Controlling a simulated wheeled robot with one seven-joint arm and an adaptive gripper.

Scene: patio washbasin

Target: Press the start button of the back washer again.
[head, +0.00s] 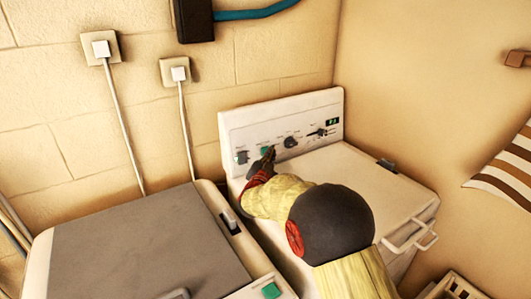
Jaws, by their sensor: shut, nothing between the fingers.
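The back washer (385,190) is a white machine against the wall. Its upright control panel (310,112) carries dials, small switches and a small green-lit display (332,121). A green button (264,150) shows on the panel, left of the black dial (291,142). My gripper (270,153) is shut and empty, with its tips at the panel right by the green button. I cannot tell whether they touch it. My arm covers part of the washer's top and the lower left of the panel.
Another machine (130,250) with a grey lid stands at front left, with a green button (271,290) at its front corner. Two wall sockets (101,48) with cords are on the left wall. A handle (411,235) juts from the back washer. A striped cloth (505,165) hangs at right.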

